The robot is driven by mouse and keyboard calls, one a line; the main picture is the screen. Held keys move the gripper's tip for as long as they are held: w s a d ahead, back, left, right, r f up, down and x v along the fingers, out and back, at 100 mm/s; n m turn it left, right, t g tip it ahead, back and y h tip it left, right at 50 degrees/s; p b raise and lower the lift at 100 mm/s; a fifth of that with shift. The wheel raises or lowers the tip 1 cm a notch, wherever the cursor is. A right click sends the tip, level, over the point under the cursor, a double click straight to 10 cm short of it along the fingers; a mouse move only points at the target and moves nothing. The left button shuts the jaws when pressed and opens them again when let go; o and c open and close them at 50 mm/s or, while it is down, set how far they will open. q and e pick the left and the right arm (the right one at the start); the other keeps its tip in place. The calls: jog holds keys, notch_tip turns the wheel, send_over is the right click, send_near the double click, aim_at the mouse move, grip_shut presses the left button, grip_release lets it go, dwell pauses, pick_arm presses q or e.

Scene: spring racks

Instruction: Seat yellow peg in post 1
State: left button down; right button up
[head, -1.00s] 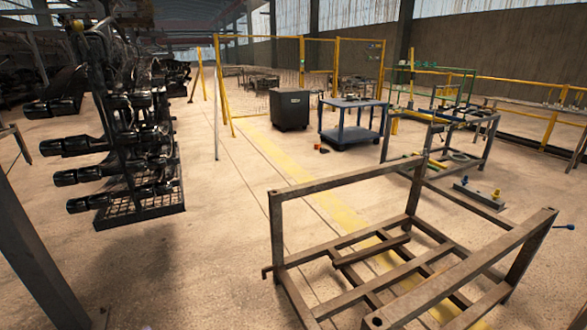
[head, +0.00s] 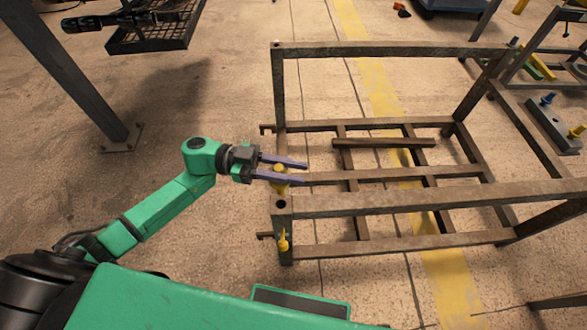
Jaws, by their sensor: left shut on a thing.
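My left gripper (head: 303,173) reaches in from the left with two purple fingers. It is shut on a yellow peg (head: 279,169), whose yellow top shows between the fingers. In the picture the peg is just above the rack's near left post (head: 281,206), whose top has a dark round hole. I cannot tell the height gap between them. No number shows on the posts. A second yellow piece (head: 283,242) shows against that post's side, lower down. My right gripper is out of view.
The brown metal rack (head: 400,203) has open bars and a loose-looking bar (head: 384,143) inside. At right, a grey block (head: 548,124) carries a blue knob and a yellow knob. A grey column (head: 75,85) stands at left. Floor between the column and rack is clear.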

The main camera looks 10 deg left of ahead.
pick_arm(q)
jog(key=shift+s+a+r, duration=0.2)
jog(key=shift+a, duration=0.05)
notch_tip(320, 180, down, 6)
jog(key=b, duration=0.3)
jog(key=shift+w+b, duration=0.15)
jog(key=shift+b, duration=0.25)
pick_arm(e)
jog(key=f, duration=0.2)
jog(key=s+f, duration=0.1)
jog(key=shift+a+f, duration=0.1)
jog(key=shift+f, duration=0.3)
pick_arm(q)
jog(key=shift+d+p, duration=0.1)
jog(key=shift+p, duration=0.45)
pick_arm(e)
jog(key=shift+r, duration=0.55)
pick_arm(q)
jog(key=shift+f+b, duration=2.75)
jog(key=shift+f, duration=0.75)
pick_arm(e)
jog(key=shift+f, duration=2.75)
pick_arm(q)
jog(key=c, duration=0.5)
grip_release()
jog(key=shift+c, duration=0.2)
jog(key=shift+f, duration=0.1)
